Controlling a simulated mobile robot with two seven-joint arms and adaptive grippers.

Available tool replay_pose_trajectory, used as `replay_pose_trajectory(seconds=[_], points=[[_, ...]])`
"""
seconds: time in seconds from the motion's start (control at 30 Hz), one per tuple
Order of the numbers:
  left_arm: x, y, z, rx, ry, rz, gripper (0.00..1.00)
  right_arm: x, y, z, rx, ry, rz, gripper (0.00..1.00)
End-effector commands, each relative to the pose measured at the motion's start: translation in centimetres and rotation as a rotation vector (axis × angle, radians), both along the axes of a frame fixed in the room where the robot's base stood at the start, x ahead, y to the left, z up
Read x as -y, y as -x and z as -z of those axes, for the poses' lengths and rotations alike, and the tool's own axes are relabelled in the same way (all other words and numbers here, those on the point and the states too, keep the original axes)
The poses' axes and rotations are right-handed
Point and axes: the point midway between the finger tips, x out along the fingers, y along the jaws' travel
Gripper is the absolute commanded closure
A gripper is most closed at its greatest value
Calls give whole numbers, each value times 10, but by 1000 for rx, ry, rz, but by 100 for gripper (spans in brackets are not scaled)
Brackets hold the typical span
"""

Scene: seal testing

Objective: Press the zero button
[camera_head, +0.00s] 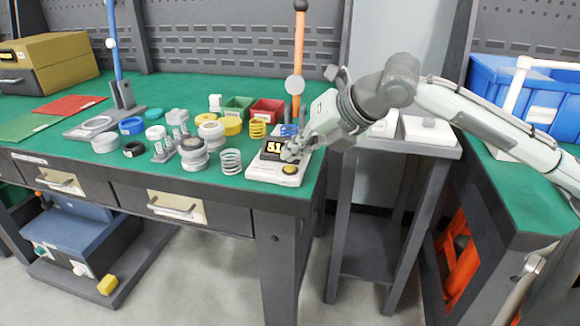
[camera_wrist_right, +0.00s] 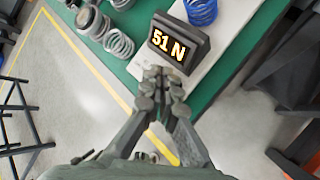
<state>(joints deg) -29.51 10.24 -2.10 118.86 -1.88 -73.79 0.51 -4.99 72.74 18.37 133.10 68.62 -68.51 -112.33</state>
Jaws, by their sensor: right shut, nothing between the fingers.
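The force tester (camera_head: 272,172) is a white base at the front right of the green bench, with a dark display (camera_head: 272,147). In the right wrist view the display (camera_wrist_right: 178,42) reads 51 N. A round yellow button (camera_head: 290,169) sits on the front of the base; I see no label on it. My right gripper (camera_head: 291,153) is shut and empty, its fingertips beside the display and just behind the button in the head view. In the wrist view the fingertips (camera_wrist_right: 161,82) are just in front of the display, and the button does not show. Whether they touch anything is unclear. My left gripper is not in view.
A blue spring (camera_wrist_right: 201,11) stands behind the display. A grey spring (camera_head: 231,162) and stacked grey rings (camera_head: 193,155) stand left of the tester. An orange post (camera_head: 299,45) rises behind it. Green (camera_head: 237,106) and red (camera_head: 267,111) bins stand further back.

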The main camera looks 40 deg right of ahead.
Motion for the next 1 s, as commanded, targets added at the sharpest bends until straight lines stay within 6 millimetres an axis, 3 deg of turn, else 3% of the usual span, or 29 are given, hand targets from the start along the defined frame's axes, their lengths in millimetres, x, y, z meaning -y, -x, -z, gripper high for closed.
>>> replay_pose_trajectory(seconds=[1.0], points=[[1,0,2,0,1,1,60,0,0,10,0,0,0,100]])
